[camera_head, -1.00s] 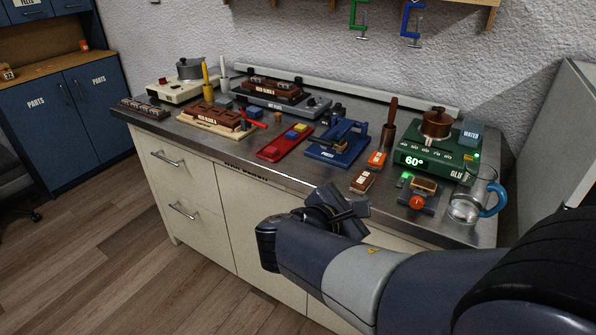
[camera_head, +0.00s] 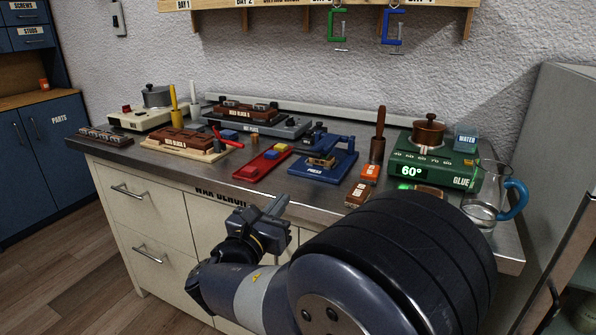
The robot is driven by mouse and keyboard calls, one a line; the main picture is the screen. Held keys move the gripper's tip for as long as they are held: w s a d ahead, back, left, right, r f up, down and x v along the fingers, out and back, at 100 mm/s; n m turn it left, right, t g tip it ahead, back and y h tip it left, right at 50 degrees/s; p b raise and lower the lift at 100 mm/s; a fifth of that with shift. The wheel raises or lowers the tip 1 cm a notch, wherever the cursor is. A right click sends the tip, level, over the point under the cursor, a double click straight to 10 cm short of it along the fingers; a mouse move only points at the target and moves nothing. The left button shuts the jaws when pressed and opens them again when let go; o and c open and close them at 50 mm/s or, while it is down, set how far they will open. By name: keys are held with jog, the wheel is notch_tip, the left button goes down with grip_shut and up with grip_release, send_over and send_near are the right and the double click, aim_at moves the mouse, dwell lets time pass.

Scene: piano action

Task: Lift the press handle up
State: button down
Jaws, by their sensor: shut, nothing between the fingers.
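The blue press (camera_head: 312,173) stands on the metal bench top, right of centre in the head view, with "PRESS" on its front edge. A small brown and tan piece (camera_head: 322,161) sits on its base. A blue bar (camera_head: 336,142), which looks like the press handle, runs across its upper part; its exact angle is hard to tell. My gripper (camera_head: 280,204) is shut and empty. In the picture it is below and left of the press, by the bench's front edge, with fingers pointing up and right. It is apart from the press.
Left of the press lies a red tray (camera_head: 262,166) with coloured blocks. To its right are a brown block (camera_head: 357,195), an orange block (camera_head: 371,173) and a wooden-handled tool (camera_head: 378,142). A green glue heater (camera_head: 435,160) and glass jug (camera_head: 487,200) stand further right.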

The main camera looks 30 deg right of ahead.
aim_at(296, 197)
jog(key=b+x, duration=0.1)
jog(key=x, duration=0.6)
jog(key=shift+w+d, duration=0.1)
jog(key=shift+d, duration=0.15)
jog(key=shift+w+d+r, duration=0.2)
jog(key=shift+d+r, duration=0.05)
jog(key=shift+r, duration=0.3)
jog(key=shift+w+d+r, duration=0.2)
jog(key=shift+d+r, duration=0.05)
jog(key=shift+r, duration=0.3)
jog(key=shift+w+d+r, duration=0.25)
jog(key=shift+r, duration=0.2)
jog(key=shift+r, duration=0.15)
jog(key=shift+r+p, duration=0.5)
jog(key=shift+p, duration=0.75)
